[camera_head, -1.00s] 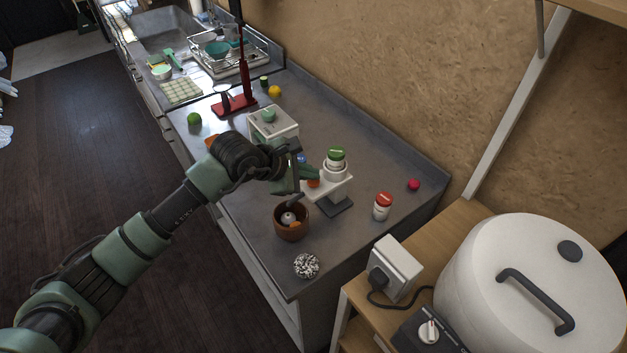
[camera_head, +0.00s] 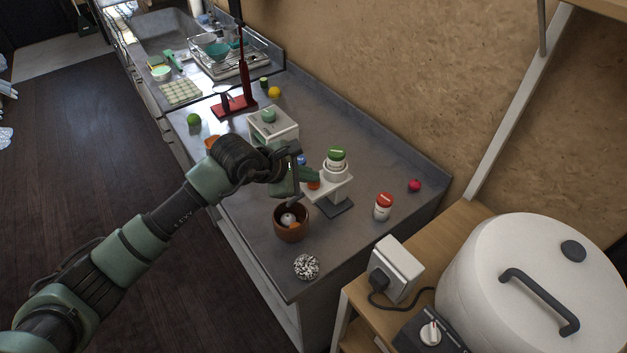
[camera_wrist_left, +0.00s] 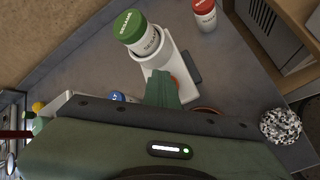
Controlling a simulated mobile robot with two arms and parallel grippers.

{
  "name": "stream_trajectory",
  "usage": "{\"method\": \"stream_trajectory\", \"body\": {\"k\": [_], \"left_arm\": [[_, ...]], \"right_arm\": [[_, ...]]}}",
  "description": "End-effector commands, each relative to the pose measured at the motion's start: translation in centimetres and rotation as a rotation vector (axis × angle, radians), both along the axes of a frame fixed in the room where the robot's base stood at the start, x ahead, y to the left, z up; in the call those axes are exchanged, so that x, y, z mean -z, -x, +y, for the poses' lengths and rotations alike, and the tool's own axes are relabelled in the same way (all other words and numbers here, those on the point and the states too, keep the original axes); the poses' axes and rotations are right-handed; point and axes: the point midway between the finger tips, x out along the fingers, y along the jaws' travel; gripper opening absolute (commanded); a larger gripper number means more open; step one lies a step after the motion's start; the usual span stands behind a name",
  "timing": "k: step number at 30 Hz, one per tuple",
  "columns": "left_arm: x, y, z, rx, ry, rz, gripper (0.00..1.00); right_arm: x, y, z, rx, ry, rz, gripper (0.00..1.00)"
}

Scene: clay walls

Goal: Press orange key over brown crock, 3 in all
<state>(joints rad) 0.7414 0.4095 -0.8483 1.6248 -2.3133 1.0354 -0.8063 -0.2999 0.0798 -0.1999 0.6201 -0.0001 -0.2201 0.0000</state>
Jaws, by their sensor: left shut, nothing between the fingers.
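The white dispenser (camera_head: 330,187) stands on the grey counter and carries a green-capped jar (camera_head: 336,160). Its orange key (camera_head: 313,185) shows partly beside my left gripper (camera_head: 311,174). The brown crock (camera_head: 291,231) stands below and left of the dispenser, with a whitish round piece and an orange-toned piece inside. My left gripper is shut and empty, its tips close to the key; contact cannot be told. In the left wrist view the fingers (camera_wrist_left: 162,88) point at the dispenser (camera_wrist_left: 172,60), a bit of orange key (camera_wrist_left: 175,82) shows, and the crock is mostly hidden. My right gripper is not in view.
A red-capped jar (camera_head: 383,206) and a red ball (camera_head: 414,185) stand right of the dispenser. A speckled ball (camera_head: 306,266) lies near the counter's front edge. A white box (camera_head: 273,128) stands behind my gripper. A large white cooker (camera_head: 537,285) fills the lower right.

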Motion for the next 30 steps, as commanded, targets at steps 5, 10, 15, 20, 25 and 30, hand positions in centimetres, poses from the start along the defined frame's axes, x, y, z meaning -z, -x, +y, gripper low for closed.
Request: {"method": "stream_trajectory", "body": {"k": [5,10,15,20,25,30], "left_arm": [[-0.1,0.0,0.1,-0.001,-0.003,0.002,0.0],[-1.1,0.0,0.1,0.0,-0.003,0.001,0.0],[-1.8,0.0,0.1,0.0,-0.002,0.002,0.0],[-1.8,0.0,0.1,0.0,-0.002,0.002,0.0],[-1.9,0.0,0.0,0.0,-0.001,0.001,0.0],[-3.0,0.0,0.0,-0.001,-0.001,0.0,0.0]], "right_arm": [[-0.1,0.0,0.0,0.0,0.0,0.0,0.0],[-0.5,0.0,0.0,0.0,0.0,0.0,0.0],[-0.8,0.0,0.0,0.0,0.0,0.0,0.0],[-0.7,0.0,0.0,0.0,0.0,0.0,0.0],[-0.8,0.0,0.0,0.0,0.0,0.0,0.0],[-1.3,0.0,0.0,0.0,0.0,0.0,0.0]]}}
